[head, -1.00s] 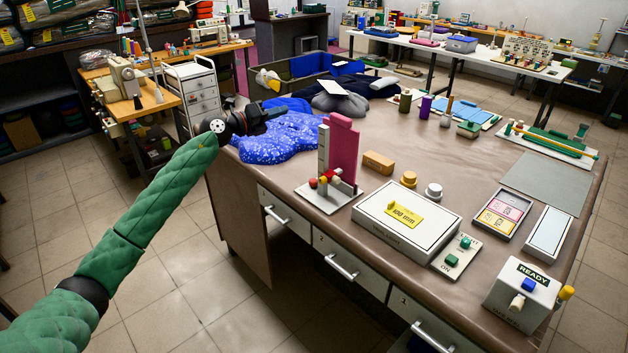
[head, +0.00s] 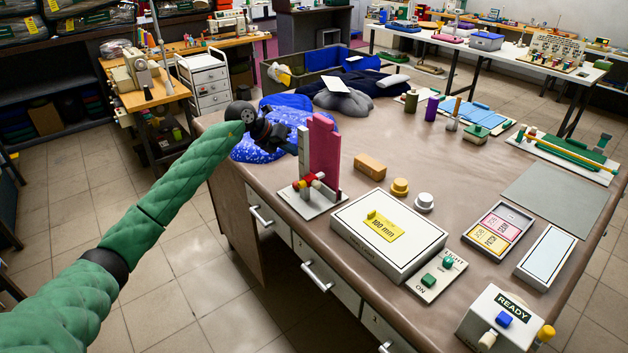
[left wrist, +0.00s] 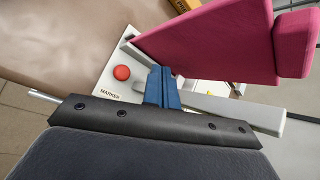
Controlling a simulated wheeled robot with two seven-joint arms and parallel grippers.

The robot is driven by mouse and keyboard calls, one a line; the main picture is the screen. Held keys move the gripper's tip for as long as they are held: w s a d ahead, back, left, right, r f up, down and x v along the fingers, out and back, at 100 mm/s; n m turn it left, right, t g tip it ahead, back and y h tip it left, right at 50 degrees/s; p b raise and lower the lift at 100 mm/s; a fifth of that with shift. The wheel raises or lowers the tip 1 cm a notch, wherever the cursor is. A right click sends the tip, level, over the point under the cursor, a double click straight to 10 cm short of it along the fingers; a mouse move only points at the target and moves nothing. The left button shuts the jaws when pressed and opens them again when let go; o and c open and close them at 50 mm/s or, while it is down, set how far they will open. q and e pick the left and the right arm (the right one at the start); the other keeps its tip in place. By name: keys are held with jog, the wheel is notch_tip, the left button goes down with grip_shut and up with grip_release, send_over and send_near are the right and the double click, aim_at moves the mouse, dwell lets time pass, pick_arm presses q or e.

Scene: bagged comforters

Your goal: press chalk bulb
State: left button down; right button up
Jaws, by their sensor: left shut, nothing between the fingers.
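A marker stand with a white base (head: 313,208), a grey upright post (head: 303,158) and a pink upright panel (head: 323,155) stands near the table's left edge. Small red and yellow parts (head: 306,183) sit low on it. In the left wrist view, a round red bulb (left wrist: 121,72) sits on the white base beside the word MARKER, and the pink panel (left wrist: 215,45) rises at right. My left gripper (head: 287,142) is beside the post, above the bulb's level. Its blue fingers (left wrist: 162,72) are together and empty, right of the bulb in that view. My right gripper is out of view.
A white box marked 100 mm (head: 390,235), a tan block (head: 370,167) and yellow and white knobs (head: 399,187) lie right of the stand. Blue speckled bags (head: 262,140) lie behind the gripper. A READY box (head: 507,320) stands at front right.

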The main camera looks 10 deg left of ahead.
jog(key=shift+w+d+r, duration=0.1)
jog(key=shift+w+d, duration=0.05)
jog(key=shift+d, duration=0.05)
pick_arm(q)
jog(key=b, duration=0.2)
send_over(294, 183)
notch_tip(294, 183, down, 6)
jog(key=shift+s+f, duration=0.15)
jog(key=shift+f, duration=0.1)
jog(key=shift+f+b, duration=0.35)
jog(key=shift+f, duration=0.8)
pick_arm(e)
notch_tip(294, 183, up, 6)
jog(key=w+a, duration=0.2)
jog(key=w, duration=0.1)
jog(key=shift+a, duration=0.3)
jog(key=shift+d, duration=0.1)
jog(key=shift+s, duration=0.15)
pick_arm(q)
jog(key=shift+f+b, duration=0.15)
jog(key=shift+b, duration=0.25)
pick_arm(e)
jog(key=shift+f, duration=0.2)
